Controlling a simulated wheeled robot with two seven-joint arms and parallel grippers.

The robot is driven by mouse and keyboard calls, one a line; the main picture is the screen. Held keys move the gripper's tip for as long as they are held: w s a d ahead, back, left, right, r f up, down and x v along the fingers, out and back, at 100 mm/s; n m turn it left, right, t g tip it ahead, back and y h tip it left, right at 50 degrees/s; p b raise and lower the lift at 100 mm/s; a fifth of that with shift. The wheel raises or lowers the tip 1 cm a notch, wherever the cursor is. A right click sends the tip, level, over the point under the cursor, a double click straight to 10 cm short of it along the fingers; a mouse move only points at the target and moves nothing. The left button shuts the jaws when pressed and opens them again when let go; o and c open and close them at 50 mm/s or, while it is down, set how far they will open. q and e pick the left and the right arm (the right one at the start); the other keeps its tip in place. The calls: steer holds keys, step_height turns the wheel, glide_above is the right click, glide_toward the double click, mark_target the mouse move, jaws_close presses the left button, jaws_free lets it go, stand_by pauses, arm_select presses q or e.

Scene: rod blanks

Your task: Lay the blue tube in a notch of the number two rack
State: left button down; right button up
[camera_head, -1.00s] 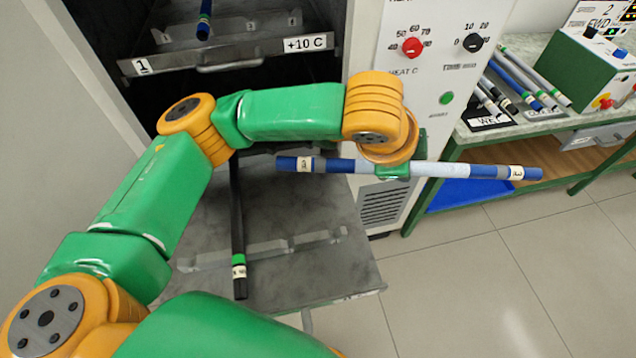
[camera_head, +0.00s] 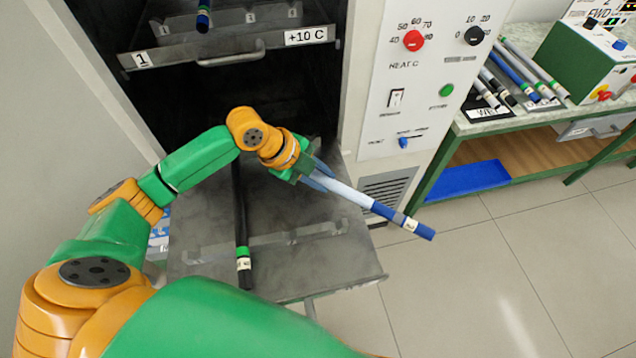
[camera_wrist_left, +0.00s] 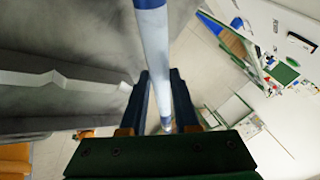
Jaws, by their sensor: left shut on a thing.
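The blue tube (camera_head: 350,194), pale in the middle with dark blue ends and a grey band, is held by my left gripper (camera_head: 308,174). It slants down to the right above the right side of the lower pulled-out rack (camera_head: 335,272). Its far end is hidden by the gripper. In the left wrist view the tube (camera_wrist_left: 155,40) runs between the two fingers, with a notched strip (camera_wrist_left: 65,80) to the left. No number shows on the lower rack; the upper one (camera_head: 230,50) reads 1. My right gripper is out of view.
A black tube (camera_head: 242,225) with a green band lies lengthwise on the lower rack, left of the held tube. The oven's control panel (camera_head: 425,90) stands close on the right. A bench (camera_head: 480,125) with several tubes is farther right.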

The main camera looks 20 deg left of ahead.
arm_select(q)
steer(key=f, duration=0.2)
steer(key=f+p, duration=0.1)
steer(key=f, duration=0.1)
steer(key=shift+s+a, duration=0.2)
steer(key=shift+f+b, duration=0.5)
steer(key=shift+f, duration=0.2)
steer(key=c, duration=0.6)
jaws_free()
steer(key=shift+c, duration=0.2)
steer(key=shift+r, duration=0.1)
steer(key=shift+r+p, duration=0.25)
steer(key=shift+p, duration=0.05)
steer(key=v, duration=1.2)
steer(key=shift+r+b, duration=0.3)
steer(key=shift+r, duration=0.1)
